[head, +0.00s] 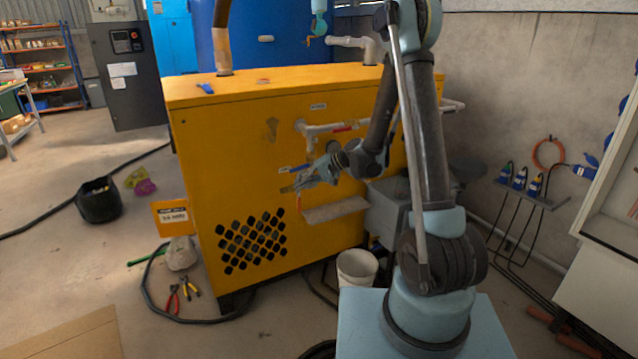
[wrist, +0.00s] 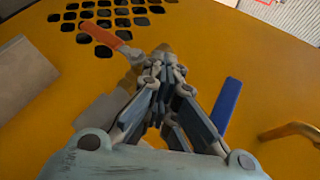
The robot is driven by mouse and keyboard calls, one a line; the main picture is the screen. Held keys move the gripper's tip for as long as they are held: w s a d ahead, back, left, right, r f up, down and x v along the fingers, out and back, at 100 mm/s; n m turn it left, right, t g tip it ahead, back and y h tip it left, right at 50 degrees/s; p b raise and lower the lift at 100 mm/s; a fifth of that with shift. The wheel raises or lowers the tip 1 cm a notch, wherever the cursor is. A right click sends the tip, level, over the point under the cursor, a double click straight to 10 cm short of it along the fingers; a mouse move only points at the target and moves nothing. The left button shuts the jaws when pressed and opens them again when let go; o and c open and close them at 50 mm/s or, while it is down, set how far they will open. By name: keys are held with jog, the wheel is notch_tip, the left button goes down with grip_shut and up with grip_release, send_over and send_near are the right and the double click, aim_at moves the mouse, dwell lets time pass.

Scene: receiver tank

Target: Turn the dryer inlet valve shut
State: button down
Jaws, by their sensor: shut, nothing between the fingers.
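A yellow cabinet (head: 225,150) carries pipes and several small lever valves on its front. My gripper (head: 294,188) is in front of this face, above the grille. In the wrist view my gripper (wrist: 160,72) has its fingertips together and empty, close to a brass-coloured valve body (wrist: 163,52). An orange-red lever (wrist: 90,25) slants up and left from beside the fingertips. A blue lever (wrist: 228,103) is to their right, apart from them; a blue lever (head: 285,170) shows above my gripper in the head view. I cannot tell which valve is the dryer inlet, or whether the fingertips touch the valve.
A white pipe with a red lever (head: 345,127) is higher on the cabinet. A grey ledge (head: 335,211) juts out below my arm. A white bucket (head: 356,268), pliers (head: 183,290) and a black hose (head: 150,290) are on the floor.

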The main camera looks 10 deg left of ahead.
jog(key=shift+w+a+r, duration=0.1)
jog(key=shift+w+a, duration=0.1)
jog(key=w+d, duration=0.9)
jog(key=d, duration=0.5)
dwell(2.3)
